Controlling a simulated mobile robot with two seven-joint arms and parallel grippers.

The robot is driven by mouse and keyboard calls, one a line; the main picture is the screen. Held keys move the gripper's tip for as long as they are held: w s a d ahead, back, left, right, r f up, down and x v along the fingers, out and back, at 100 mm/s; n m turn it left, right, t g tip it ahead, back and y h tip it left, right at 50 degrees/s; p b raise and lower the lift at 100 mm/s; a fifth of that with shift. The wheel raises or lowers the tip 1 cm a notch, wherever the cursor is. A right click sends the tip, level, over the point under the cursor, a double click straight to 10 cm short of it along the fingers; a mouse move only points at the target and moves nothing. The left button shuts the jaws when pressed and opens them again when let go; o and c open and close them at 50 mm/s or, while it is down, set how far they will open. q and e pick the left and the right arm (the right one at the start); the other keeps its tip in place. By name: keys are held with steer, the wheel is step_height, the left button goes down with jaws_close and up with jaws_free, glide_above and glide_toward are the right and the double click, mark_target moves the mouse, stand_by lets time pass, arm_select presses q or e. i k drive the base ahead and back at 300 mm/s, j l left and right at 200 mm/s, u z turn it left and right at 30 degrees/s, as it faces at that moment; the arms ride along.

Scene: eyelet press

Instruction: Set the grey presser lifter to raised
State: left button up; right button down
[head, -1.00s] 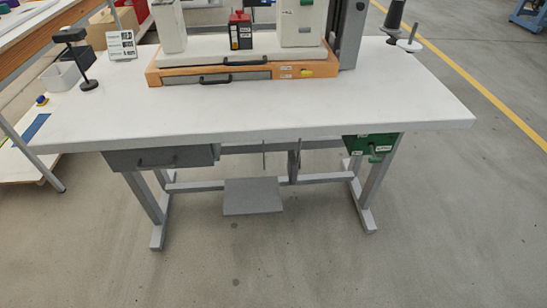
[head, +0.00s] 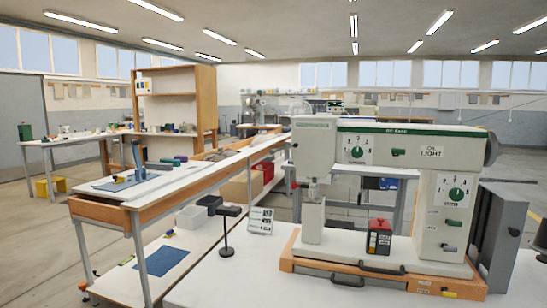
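The white and green eyelet press (head: 400,190) stands on the white table at the right of the head view. The press head (head: 313,165) hangs at the left end of the arm, above a pale block (head: 313,220). Neither of my grippers is in view.
A red and black box (head: 380,238) stands under the press arm. An orange-edged base (head: 300,268) with dark handles carries the press. A black lamp-like stand (head: 226,230) and a label card (head: 260,220) stand left of it. A grey cabinet (head: 500,235) is at the right.

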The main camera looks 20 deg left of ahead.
mark_target(272, 152)
steer(key=j+z, duration=0.15)
steer(key=j, duration=1.1)
steer(key=k+j+z, duration=0.15)
steer(key=j, duration=1.05)
steer(key=i+l+u, duration=0.1)
steer(key=u, duration=0.35)
steer(key=i+l, duration=0.05)
steer(key=i, duration=0.05)
